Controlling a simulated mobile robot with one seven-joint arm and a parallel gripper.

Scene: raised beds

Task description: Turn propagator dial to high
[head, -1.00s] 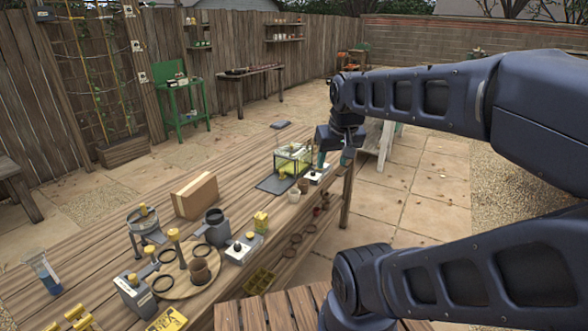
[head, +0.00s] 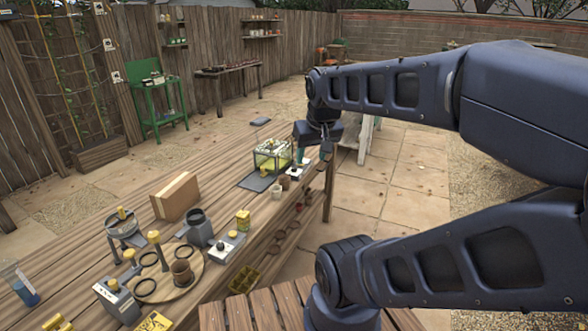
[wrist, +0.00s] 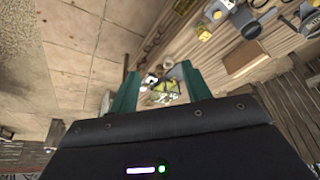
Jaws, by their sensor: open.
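The propagator (head: 272,155) is a clear box with yellow-green contents near the far end of the long wooden table. A small white control box (head: 295,171) with a dark knob sits just to its right, near the table edge. The knob's setting is too small to read. My gripper (head: 313,156) is open, with green fingers pointing down close above and right of the control box. In the wrist view, the propagator (wrist: 166,94) and a white box (wrist: 151,79) show between the open fingers (wrist: 160,86). I cannot tell that anything is touched.
Small pots (head: 284,182) and a dark mat (head: 257,181) lie near the propagator. A cardboard-coloured block (head: 176,197), a second white box with a knob (head: 226,244) and several tools stand nearer on the table.

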